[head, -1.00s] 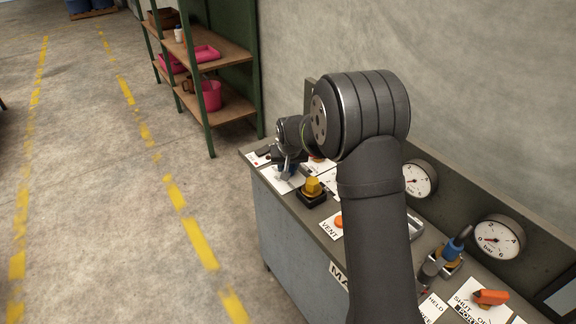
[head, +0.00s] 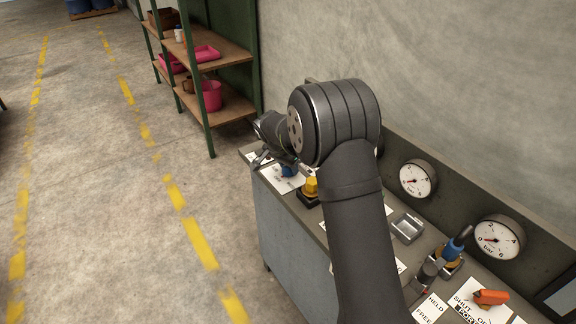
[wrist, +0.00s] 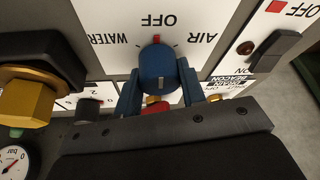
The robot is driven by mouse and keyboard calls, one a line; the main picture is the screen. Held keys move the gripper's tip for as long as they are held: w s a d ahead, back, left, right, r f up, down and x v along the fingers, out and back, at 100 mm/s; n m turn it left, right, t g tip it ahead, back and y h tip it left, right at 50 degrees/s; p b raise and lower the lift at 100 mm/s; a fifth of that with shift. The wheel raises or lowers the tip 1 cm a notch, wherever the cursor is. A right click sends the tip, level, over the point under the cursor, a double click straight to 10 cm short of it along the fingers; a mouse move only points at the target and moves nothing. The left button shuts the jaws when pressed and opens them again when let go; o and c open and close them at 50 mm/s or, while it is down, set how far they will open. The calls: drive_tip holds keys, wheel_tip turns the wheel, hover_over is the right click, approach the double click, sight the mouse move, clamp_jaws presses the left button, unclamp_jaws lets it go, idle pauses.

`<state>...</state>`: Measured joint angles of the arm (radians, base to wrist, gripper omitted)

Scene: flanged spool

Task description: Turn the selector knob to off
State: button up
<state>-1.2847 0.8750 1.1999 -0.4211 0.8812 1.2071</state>
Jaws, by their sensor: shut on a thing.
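The blue selector knob (wrist: 157,62) stands on a white plate (wrist: 110,20) in the wrist view. The plate reads WATER at left, OFF at top middle and AIR at right, all upside down. A short white line shows on the knob's near side; where the knob points is not fully clear. My gripper (wrist: 159,86) is shut on the knob, one blue finger on each side. In the head view the knob (head: 289,171) shows below my wrist, and my gripper (head: 284,164) is partly hidden.
A yellow knob on a black base (head: 311,187) stands close by. A black rocker switch (wrist: 270,55) sits right of the plate in the wrist view. Gauges (head: 417,179), a blue-handled valve (head: 455,245) and an orange handle (head: 490,297) are further along the panel.

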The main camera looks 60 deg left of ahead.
drive_tip(key=shift+r+m, duration=0.1)
drive_tip(key=shift+m, duration=0.2)
idle(0.4)
drive_tip(key=o, duration=1)
drive_tip(key=v, duration=1.7)
drive_tip(key=shift+s+a+r, duration=0.15)
drive_tip(key=shift+s+r, duration=0.05)
drive_tip(key=shift+f, duration=0.15)
drive_tip(key=x, duration=1.7)
drive_tip(key=shift+w+f, duration=0.15)
drive_tip(key=shift+w, duration=0.05)
